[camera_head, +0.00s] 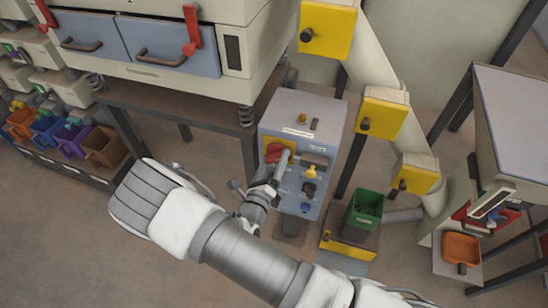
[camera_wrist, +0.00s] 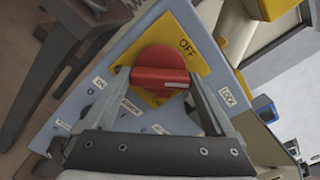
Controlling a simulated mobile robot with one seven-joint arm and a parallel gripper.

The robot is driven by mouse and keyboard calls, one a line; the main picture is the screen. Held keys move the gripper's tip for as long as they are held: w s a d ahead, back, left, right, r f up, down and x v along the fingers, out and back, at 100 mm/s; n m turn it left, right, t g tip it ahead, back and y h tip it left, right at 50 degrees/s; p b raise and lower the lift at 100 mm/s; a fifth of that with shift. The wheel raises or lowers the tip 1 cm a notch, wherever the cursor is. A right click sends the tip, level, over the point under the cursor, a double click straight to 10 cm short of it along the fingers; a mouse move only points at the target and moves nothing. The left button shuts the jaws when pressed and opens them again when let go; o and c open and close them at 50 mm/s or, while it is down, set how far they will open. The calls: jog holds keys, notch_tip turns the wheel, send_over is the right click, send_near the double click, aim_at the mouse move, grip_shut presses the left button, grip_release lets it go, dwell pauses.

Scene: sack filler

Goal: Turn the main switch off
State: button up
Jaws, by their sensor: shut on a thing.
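The main switch is a red rotary knob (camera_wrist: 160,68) on a yellow plate (camera_wrist: 190,48) marked OFF, on the front of a grey-blue control box (camera_head: 305,115). In the head view the red knob (camera_head: 274,152) is partly covered by my gripper. My gripper (camera_wrist: 165,80) is shut on the red knob, with one finger on each side of it. A pale mark on the knob points to the right in the wrist view. The OFF word sits up and to the right of the knob there. The knob's underside is hidden by my fingers.
Below the switch the box carries a yellow knob (camera_head: 311,173), a black knob (camera_head: 308,189) and a blue knob (camera_head: 305,208). A green bin (camera_head: 365,209) stands right of the box. A machine with blue doors (camera_head: 165,45) is at upper left. Open floor lies at lower left.

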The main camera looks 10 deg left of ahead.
jog(key=n+p, duration=0.1)
jog(key=n, duration=0.3)
jog(key=shift+n, duration=0.4)
jog(key=shift+n+p, duration=0.7)
jog(key=shift+n, duration=1.5)
jog(key=o, duration=1.1)
jog(key=shift+c, duration=0.2)
jog(key=shift+s, duration=0.15)
jog(key=s+a, duration=0.1)
jog(key=s, duration=1.6)
jog(key=shift+a, duration=0.15)
jog(key=shift+s, duration=0.1)
